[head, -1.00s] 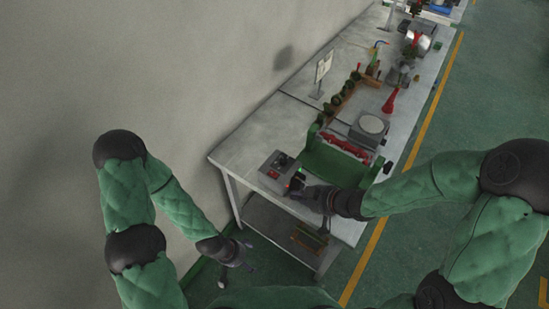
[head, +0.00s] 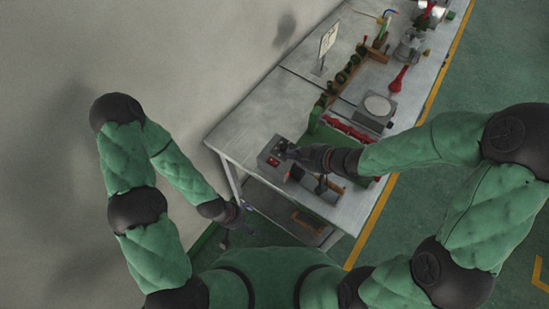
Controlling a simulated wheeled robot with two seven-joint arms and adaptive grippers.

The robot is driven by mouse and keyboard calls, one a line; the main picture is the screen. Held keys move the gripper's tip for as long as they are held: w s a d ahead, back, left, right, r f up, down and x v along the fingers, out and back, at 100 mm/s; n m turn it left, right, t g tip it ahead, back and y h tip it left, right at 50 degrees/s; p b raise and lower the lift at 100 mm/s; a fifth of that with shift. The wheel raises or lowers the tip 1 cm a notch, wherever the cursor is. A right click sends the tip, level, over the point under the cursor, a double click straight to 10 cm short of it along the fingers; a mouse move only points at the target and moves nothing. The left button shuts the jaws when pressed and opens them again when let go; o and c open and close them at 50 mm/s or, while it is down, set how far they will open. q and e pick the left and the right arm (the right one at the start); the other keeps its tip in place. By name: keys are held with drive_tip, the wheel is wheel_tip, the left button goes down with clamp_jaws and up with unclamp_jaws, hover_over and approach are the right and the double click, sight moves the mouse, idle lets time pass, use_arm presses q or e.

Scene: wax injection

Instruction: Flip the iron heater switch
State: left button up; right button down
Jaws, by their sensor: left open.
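The heater is a small grey box (head: 264,157) with a red switch (head: 273,162) and a round dark knob on top, near the left front corner of the table. My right gripper (head: 290,153) is over the right part of this box, close to the knob; I cannot tell whether it touches. Its fingers are too small and dark to show whether they are open or shut. My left gripper (head: 246,208) hangs open and empty left of the table's front edge, low beside the table leg.
The grey table (head: 245,130) runs away to the upper right. A green tray (head: 320,130) with red items, a round-topped scale (head: 377,106), a red-handled tool (head: 398,80) and a sign stand (head: 328,42) stand on it. A wall borders the left; green floor lies right.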

drive_tip(key=b, duration=0.3)
hover_over(275, 163)
wheel_tip(275, 163, down, 5)
drive_tip(key=shift+s+d+f, duration=0.1)
drive_tip(key=shift+s+f, duration=0.05)
wheel_tip(275, 163, down, 2)
drive_tip(key=shift+f+b, duration=0.2)
drive_tip(key=shift+b, duration=0.15)
drive_tip(key=shift+w+a+f, duration=0.2)
drive_tip(key=shift+f, duration=0.5)
drive_tip(key=shift+a+f+b, duration=0.1)
drive_tip(key=shift+f+b, duration=0.1)
drive_tip(key=shift+b, duration=0.1)
drive_tip(key=shift+w+a+f, duration=0.1)
drive_tip(key=shift+w+a, duration=0.45)
drive_tip(key=shift+a, duration=0.15)
